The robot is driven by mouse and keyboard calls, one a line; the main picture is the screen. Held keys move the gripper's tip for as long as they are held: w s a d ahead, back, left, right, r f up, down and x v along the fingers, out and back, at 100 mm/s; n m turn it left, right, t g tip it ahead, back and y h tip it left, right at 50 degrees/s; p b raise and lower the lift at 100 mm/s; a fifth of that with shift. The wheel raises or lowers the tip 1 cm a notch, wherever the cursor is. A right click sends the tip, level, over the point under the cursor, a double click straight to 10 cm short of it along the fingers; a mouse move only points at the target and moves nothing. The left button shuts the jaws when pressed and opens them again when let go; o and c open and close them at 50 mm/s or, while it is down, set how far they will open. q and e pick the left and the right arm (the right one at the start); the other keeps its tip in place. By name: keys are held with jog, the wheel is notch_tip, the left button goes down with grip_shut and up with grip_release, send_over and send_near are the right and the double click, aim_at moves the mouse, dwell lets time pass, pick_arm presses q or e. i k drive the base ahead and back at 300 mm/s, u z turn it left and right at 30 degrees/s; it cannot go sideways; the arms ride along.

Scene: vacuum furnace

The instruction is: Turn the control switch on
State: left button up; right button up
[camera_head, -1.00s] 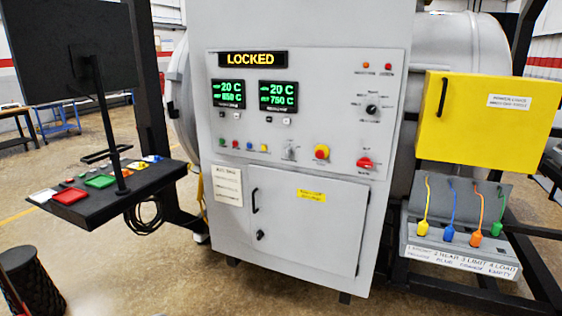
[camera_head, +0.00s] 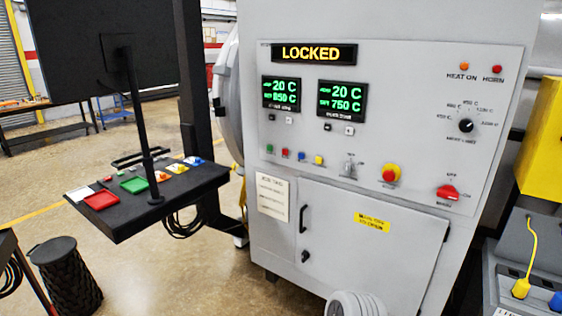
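The furnace's grey control panel (camera_head: 410,110) faces me. A small silver switch (camera_head: 349,165) sits low in its middle, with labels too small to read. To its right is a red emergency button on a yellow collar (camera_head: 390,173). Further right is a red rotary switch (camera_head: 447,192) with OFF printed above and ON to its right; its exact setting is unclear. A black selector knob (camera_head: 466,125) sits above that, ringed by temperature marks. I cannot tell which one is the control switch. Neither gripper's fingers are in view.
The sign (camera_head: 306,53) reads LOCKED above two green displays. A closed cabinet door (camera_head: 370,250) is below the panel. A yellow box (camera_head: 540,140) stands at right. A pale ribbed part shows at the bottom edge.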

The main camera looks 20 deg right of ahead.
aim_at(349, 167)
jog(key=u, duration=0.05)
jog(key=i, duration=1.05)
jog(key=z, duration=0.4)
